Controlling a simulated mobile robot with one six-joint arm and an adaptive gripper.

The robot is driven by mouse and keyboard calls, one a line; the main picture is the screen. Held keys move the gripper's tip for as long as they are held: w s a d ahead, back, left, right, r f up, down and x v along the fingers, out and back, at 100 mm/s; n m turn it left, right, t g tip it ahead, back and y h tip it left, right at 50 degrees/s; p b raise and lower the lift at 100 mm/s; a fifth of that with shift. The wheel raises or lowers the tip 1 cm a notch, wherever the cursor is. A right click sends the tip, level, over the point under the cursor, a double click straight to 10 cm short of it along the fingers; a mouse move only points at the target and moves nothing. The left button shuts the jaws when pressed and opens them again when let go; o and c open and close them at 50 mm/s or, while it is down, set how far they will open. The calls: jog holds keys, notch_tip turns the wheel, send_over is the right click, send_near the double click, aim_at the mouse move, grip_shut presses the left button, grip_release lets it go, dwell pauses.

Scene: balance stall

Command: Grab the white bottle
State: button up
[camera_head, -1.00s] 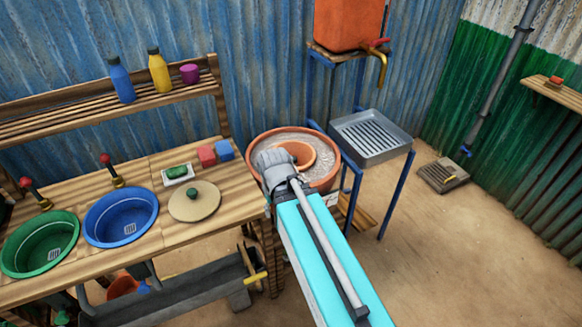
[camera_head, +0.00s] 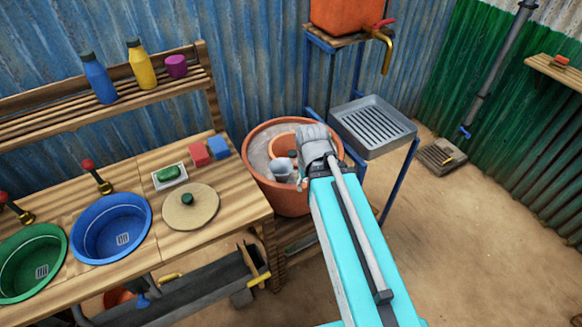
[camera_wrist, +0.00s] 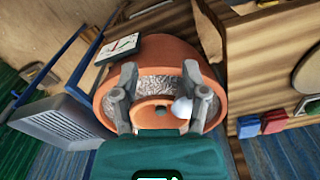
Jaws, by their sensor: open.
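A small pale, rounded thing (camera_wrist: 183,106) shows inside the terracotta pot (camera_wrist: 165,48) in the wrist view, beside the smaller inner pot. A whitish shape (camera_head: 281,169) shows at the same pot (camera_head: 283,202) in the head view, just left of my wrist. It may be the white bottle, but its form is not clear. My gripper (camera_wrist: 160,70) is open over the pot, its two grey fingers well apart. The pale thing lies between the fingers in the picture, closer to the right one. I cannot tell its distance from them. In the head view my wrist hides part of the pot.
A wooden counter (camera_head: 230,207) with blue basin (camera_head: 105,232), green basin (camera_head: 25,268) and round lid (camera_head: 185,212) stands left. Blue (camera_head: 100,82) and yellow (camera_head: 142,68) bottles stand on a shelf. A metal tray (camera_head: 372,130) is close right of the pot. Open floor lies right.

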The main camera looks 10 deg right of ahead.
jog(key=o, duration=0.5)
jog(key=shift+w, duration=0.2)
jog(key=shift+o, duration=0.5)
jog(key=shift+w+d+f+m, duration=0.25)
jog(key=shift+w+d+m, duration=0.45)
jog(key=shift+w, duration=0.25)
jog(key=m+y+b, duration=0.1)
jog(key=m+b, duration=0.5)
jog(key=m, duration=1.2)
send_over(292, 159)
jog(key=w+d, duration=0.1)
jog(key=d, duration=0.1)
notch_tip(292, 159, down, 5)
jog(key=shift+w+r, duration=0.1)
jog(key=shift+w, duration=0.05)
jog(key=f+b, duration=0.2)
jog(key=f, duration=0.1)
jog(key=f+b, duration=0.2)
jog(key=b, duration=0.1)
jog(key=a+f+b, duration=0.1)
jog(key=f+b, duration=0.2)
jog(key=shift+f, duration=0.3)
jog(key=shift+f, duration=0.1)
jog(key=shift+a+f+b, duration=0.15)
jog(key=shift+f+b, duration=1.1)
jog(key=shift+b, duration=0.05)
jog(key=shift+a+f+b, duration=0.15)
jog(key=shift+f+b, duration=1.1)
jog(key=shift+b, duration=0.05)
